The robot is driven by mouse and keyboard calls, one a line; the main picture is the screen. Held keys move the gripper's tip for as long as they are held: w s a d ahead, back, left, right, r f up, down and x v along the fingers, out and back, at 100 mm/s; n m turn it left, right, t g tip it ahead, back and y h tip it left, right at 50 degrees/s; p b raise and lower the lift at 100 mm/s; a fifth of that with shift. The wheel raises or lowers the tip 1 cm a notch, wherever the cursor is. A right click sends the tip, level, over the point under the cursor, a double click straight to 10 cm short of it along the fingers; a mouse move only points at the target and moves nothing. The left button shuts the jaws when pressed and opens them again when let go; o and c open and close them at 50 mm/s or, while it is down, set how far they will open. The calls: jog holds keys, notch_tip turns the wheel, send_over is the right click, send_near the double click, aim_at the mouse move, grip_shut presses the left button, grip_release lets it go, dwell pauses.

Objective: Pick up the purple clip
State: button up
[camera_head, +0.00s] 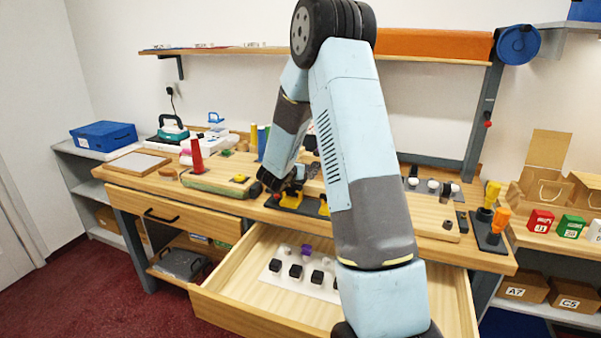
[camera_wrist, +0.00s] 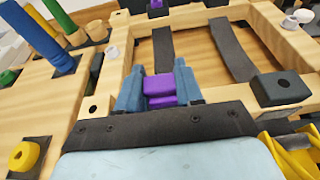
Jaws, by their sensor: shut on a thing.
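The purple clip (camera_wrist: 159,87) sits between the two blue fingers of my gripper (camera_wrist: 158,80) in the wrist view. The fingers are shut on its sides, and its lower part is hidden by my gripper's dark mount. The clip is over or beside a wooden frame (camera_wrist: 121,40); I cannot tell whether it touches it. In the head view my gripper (camera_head: 283,188) is low over the counter, left of centre, and the clip in it does not show. Another small purple thing (camera_head: 306,248) lies in the open drawer.
The open drawer (camera_head: 235,311) juts out below the counter and holds a white tray with several dark blocks. In the wrist view, blue and green rods (camera_wrist: 62,60) stand at left. A dark block (camera_wrist: 280,88) and a yellow part (camera_wrist: 296,152) are close at right.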

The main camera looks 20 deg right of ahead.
jog(key=shift+c, duration=1)
jog(key=shift+r, duration=0.25)
jog(key=r, duration=0.3)
jog(key=shift+s+r, duration=0.2)
jog(key=s+a+r, duration=0.3)
jog(key=s+r, duration=0.6)
jog(key=s, duration=0.4)
jog(key=shift+s, duration=0.15)
